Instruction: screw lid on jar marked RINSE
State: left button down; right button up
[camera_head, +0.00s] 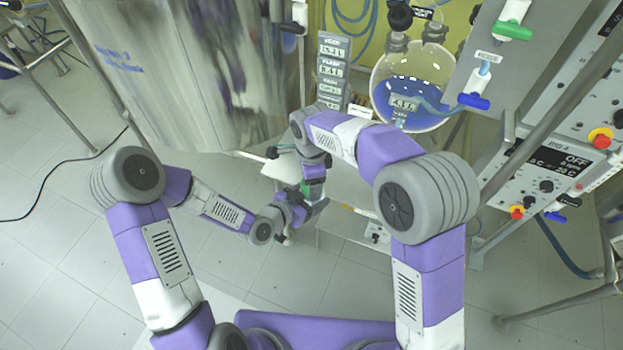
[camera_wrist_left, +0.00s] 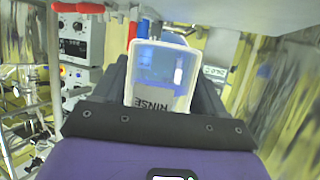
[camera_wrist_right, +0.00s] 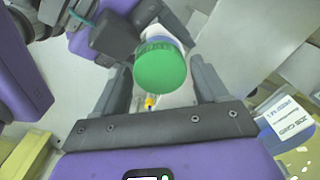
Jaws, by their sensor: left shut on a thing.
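The jar marked RINSE (camera_wrist_left: 160,75) is a clear, squarish vessel with blue inside, and its label reads upside down in the left wrist view. My left gripper (camera_head: 298,207) is shut on it. A green ribbed lid (camera_wrist_right: 160,68) shows in the right wrist view, with a bluish rim partly behind it. It appears at the jar's top, but I cannot tell whether it is seated. My right gripper (camera_wrist_right: 161,78) is open, with its fingers on either side of the lid and gaps visible. In the head view the lid is a small green patch (camera_head: 305,188) between my grippers.
A round flask of blue liquid (camera_head: 417,85) stands behind, beside stacked digital displays (camera_head: 331,65). A control panel (camera_head: 550,170) is at the right and a large metal vessel (camera_head: 190,70) at the left. A white-labelled blue object (camera_wrist_right: 285,122) shows in the right wrist view.

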jog(key=shift+o, duration=1.1)
jog(key=shift+r, duration=2.25)
jog(key=shift+c, duration=0.5)
